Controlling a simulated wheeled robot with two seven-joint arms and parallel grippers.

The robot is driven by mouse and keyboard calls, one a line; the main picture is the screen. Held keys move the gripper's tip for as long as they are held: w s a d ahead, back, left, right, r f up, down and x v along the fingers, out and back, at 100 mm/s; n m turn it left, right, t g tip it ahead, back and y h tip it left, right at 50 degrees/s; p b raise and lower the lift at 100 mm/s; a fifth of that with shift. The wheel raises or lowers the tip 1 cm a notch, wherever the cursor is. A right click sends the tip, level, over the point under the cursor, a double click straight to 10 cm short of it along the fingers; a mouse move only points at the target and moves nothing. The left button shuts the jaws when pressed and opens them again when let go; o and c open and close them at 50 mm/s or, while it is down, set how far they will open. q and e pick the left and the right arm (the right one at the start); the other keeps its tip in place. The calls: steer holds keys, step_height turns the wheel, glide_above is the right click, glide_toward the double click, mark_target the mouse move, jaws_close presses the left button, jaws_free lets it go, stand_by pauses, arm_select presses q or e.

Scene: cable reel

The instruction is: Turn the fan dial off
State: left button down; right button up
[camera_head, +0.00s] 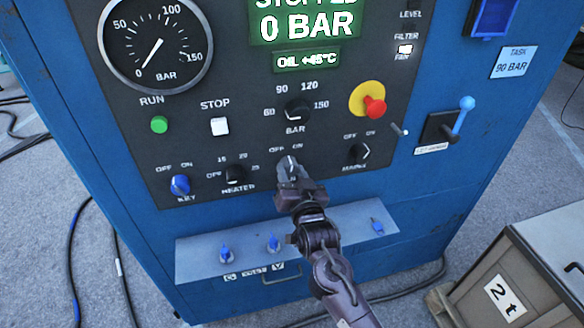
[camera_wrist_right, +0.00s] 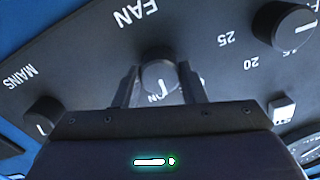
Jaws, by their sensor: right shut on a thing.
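An ON label shows between the fingers; which mark the dial points to I cannot tell. In the head view my right gripper (camera_head: 291,172) reaches the lower middle of the panel and mostly hides the dial, below an OFF and ON label pair. My left gripper is not in view.
The heater dial (camera_head: 235,174) is to the left and the mains dial (camera_head: 358,152) to the right. The pressure dial (camera_head: 297,110) is just above. A red emergency button (camera_head: 374,107) sticks out at upper right. A ledge with blue valves (camera_head: 273,243) juts out below.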

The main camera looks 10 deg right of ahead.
steer(key=n+p, duration=0.2)
steer(key=n, duration=0.1)
steer(key=shift+r+n, duration=0.1)
steer(key=shift+n, duration=0.2)
steer(key=shift+n+p, duration=0.8)
steer(key=shift+n, duration=0.9)
steer(key=o, duration=1)
steer(key=shift+s+f, duration=0.25)
steer(key=shift+s, duration=0.2)
steer(key=s+b, duration=0.2)
steer(key=s, duration=0.5)
steer(key=shift+d, duration=0.15)
